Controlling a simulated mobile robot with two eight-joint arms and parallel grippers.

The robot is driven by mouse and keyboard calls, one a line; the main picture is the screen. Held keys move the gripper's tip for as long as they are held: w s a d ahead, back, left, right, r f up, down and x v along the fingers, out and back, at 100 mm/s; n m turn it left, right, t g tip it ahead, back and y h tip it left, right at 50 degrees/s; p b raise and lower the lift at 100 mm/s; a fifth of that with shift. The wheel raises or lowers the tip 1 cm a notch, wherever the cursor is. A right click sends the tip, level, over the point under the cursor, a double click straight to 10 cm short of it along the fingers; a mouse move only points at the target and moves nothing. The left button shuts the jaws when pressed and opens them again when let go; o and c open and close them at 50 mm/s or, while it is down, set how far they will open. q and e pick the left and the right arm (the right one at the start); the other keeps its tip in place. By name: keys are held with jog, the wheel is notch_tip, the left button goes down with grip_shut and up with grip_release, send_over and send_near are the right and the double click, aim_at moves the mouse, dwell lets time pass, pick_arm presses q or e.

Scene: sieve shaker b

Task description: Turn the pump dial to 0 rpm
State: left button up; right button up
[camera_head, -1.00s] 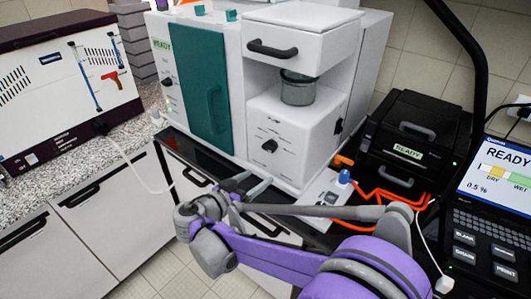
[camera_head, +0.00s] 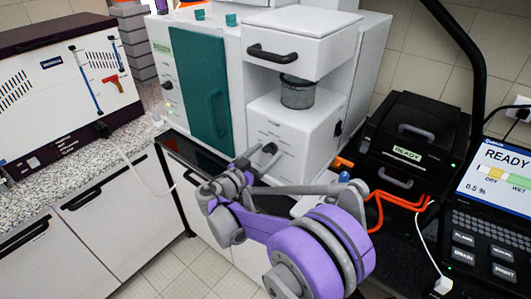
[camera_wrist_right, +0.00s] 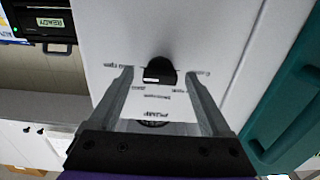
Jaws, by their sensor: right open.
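The pump dial is a black knob (camera_head: 269,148) on the white front of the lower block of the machine; it also shows in the right wrist view (camera_wrist_right: 160,71) with a pale mark on its face and print around it, including the word PUMP. My right gripper (camera_head: 262,160) is open at the dial. In the right wrist view its two fingertips (camera_wrist_right: 159,74) lie one on each side of the dial, with gaps showing on both sides. I cannot tell how deep they reach along it. The dial's exact setting is too small to read. My left gripper is not in view.
A metal cup (camera_head: 298,93) sits above the dial block, under a white drawer with a black handle (camera_head: 285,55). A teal door (camera_head: 200,85) is to the left. A black unit reading READY (camera_head: 405,140) and orange tubing (camera_head: 400,197) are to the right.

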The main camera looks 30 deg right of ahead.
jog(key=shift+w+d, duration=0.1)
grip_shut()
dwell(0.4)
